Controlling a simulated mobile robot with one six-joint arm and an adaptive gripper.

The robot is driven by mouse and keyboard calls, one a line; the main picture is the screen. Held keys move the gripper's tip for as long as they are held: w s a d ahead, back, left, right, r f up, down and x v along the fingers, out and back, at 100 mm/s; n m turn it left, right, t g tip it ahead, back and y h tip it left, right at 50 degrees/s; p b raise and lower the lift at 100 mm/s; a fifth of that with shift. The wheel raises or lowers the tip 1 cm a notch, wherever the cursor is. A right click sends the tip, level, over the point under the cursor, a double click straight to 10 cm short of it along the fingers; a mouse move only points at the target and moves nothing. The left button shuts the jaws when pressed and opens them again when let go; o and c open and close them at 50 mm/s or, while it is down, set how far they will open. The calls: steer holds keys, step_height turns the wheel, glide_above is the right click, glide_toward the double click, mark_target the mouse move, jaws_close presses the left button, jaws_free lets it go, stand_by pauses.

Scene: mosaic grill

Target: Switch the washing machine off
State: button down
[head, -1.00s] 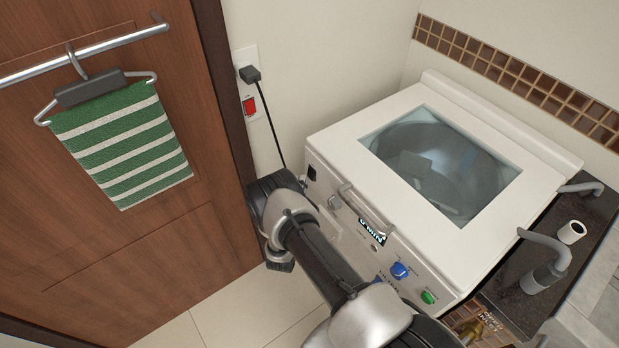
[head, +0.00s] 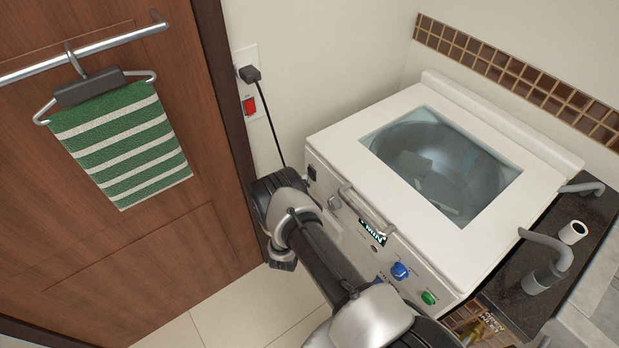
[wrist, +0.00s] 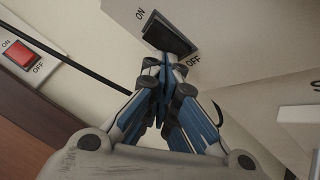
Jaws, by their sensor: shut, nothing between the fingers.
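The white washing machine (head: 500,228) stands at the right in the head view, with its glass lid closed. Its front panel has a small lit display (head: 372,232). A black rocker switch (head: 312,173) is at the panel's left end. In the wrist view this switch (wrist: 160,30) is close up, with ON at its upper left and OFF at its lower right. My gripper (wrist: 165,62) is shut and empty, its tips at the switch's lower, OFF-side end. I cannot tell if they touch. In the head view my arm hides the fingers.
A wall outlet with a black plug (head: 249,74) and a red switch (head: 249,105) is left of the machine; the red switch also shows in the wrist view (wrist: 20,55). A green striped towel (head: 125,145) hangs on the door. Blue (head: 400,271) and green (head: 429,297) knobs sit on the panel.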

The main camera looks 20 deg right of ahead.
stand_by(0.3)
steer(key=shift+s+a+r, duration=0.1)
steer(key=shift+s+a, duration=0.1)
steer(key=shift+a, duration=0.5)
steer(key=shift+a, duration=0.15)
steer(key=a, duration=0.1)
steer(key=s+a, duration=0.1)
steer(key=a, duration=0.2)
steer(key=shift+s+a+r, duration=0.25)
steer(key=shift+s+r, duration=0.05)
steer(key=shift+r, duration=0.05)
